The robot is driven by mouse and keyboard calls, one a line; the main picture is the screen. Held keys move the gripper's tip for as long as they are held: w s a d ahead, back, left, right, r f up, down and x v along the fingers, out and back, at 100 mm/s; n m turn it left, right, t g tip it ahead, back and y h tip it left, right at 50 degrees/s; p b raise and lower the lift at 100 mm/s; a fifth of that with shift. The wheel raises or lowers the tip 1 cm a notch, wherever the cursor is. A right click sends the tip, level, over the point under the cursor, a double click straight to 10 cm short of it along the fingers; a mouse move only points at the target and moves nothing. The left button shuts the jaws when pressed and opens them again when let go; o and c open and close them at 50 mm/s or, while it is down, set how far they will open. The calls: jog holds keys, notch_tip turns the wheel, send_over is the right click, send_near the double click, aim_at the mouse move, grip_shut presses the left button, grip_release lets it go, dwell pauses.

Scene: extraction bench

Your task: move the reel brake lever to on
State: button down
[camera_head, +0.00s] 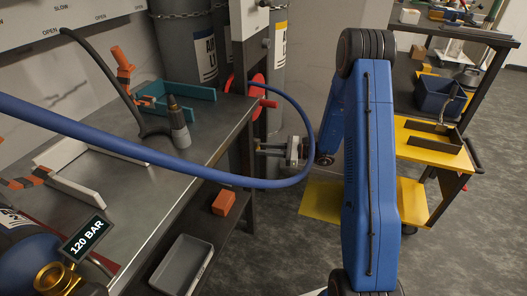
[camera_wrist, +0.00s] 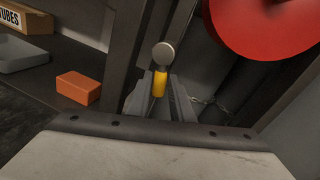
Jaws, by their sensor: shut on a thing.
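The reel brake lever (camera_wrist: 159,83) shows in the wrist view as a short yellow stem with a round grey knob on top. My gripper (camera_wrist: 160,92) has its two grey fingers shut on the yellow stem, one on each side, with the knob standing out beyond them. In the head view my gripper (camera_head: 262,149) reaches left beneath the bench's right end, near the dark post. The lever cannot be made out there. A red reel disc (camera_head: 258,95) is above the gripper; it also shows at the upper right of the wrist view (camera_wrist: 268,24). The lever's on/off markings are not visible.
A blue hose (camera_head: 200,172) loops across the head view, passing close to my gripper. An orange block (camera_wrist: 78,88) sits on the lower shelf to the left, with a grey tray (camera_head: 182,266). A chain (camera_wrist: 208,101) hangs at right. A yellow-topped cart (camera_head: 432,155) stands right of my arm.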

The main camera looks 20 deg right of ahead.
jog(key=shift+w+d+r+n+t+h, duration=0.1)
jog(key=shift+w+d+r+n+h, duration=0.15)
jog(key=shift+n, duration=0.8)
jog(key=shift+w+d+r+n+t+h, duration=0.1)
jog(key=shift+w+d+r+n+h, duration=0.15)
jog(key=shift+n, duration=0.85)
jog(key=shift+w+d+r+n+t+h, duration=0.1)
jog(key=shift+w+d+r+n+h, duration=0.2)
jog(key=shift+n, duration=0.75)
jog(key=shift+a+r, duration=0.1)
jog(key=shift+a, duration=0.05)
jog(key=c, duration=1.6)
grip_release()
jog(key=shift+o, duration=0.2)
jog(key=v, duration=1.7)
jog(key=shift+d, duration=0.25)
